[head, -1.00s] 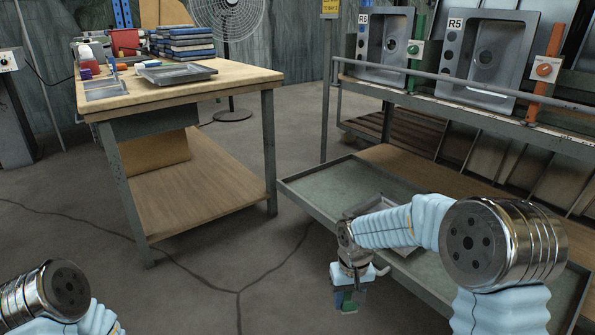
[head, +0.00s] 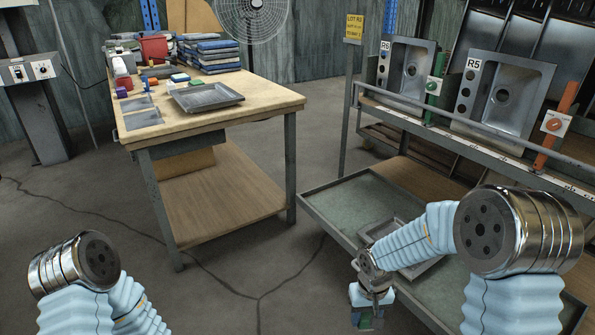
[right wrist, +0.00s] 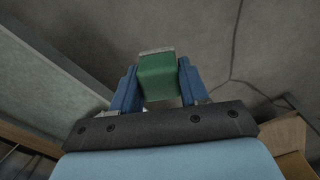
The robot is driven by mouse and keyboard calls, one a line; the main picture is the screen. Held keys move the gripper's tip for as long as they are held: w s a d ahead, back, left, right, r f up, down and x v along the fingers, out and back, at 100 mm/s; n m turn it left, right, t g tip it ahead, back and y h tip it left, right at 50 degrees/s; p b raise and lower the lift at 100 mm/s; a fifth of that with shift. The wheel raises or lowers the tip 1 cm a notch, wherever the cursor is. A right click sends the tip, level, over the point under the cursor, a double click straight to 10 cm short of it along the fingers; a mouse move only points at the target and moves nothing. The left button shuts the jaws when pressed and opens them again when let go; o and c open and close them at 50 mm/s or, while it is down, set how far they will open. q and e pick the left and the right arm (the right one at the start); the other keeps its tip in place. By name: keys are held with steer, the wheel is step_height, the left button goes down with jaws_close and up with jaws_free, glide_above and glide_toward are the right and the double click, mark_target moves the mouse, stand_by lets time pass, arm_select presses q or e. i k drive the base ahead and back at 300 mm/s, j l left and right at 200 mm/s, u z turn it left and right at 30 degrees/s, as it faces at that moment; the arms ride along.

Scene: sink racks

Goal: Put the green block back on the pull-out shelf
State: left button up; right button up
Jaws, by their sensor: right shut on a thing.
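The green block (right wrist: 160,78) is held between the two blue fingers of my right gripper (right wrist: 155,85) in the right wrist view. In the head view my right gripper (head: 368,314) hangs low, over the floor just left of the front edge of the pull-out shelf (head: 340,205), and the block's green shows small at its tip. The shelf is a grey-green tray with a raised rim, low on the rack at the right. My left arm shows at lower left, but its gripper is outside the frame.
A grey tray (head: 428,268) lies on the shelf, partly behind my right arm. The shelf's far left part is bare. A workbench (head: 240,107) with trays and stacked items stands at left. Sinks (head: 503,92) stand on the rack above the shelf. Open floor lies between bench and rack.

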mark_target(462, 307)
steer(key=l+u, duration=0.7)
steer(key=u, duration=0.2)
steer(key=k+l, duration=0.15)
steer(key=l, duration=0.2)
steer(key=k+l+u, duration=0.1)
steer(key=l, duration=0.3)
steer(key=k+l, duration=0.15)
steer(key=l, duration=0.2)
steer(key=k+l+u, duration=0.1)
steer(key=l, duration=0.25)
steer(key=k+l, duration=0.2)
steer(key=l, duration=0.15)
steer(key=u, duration=0.05)
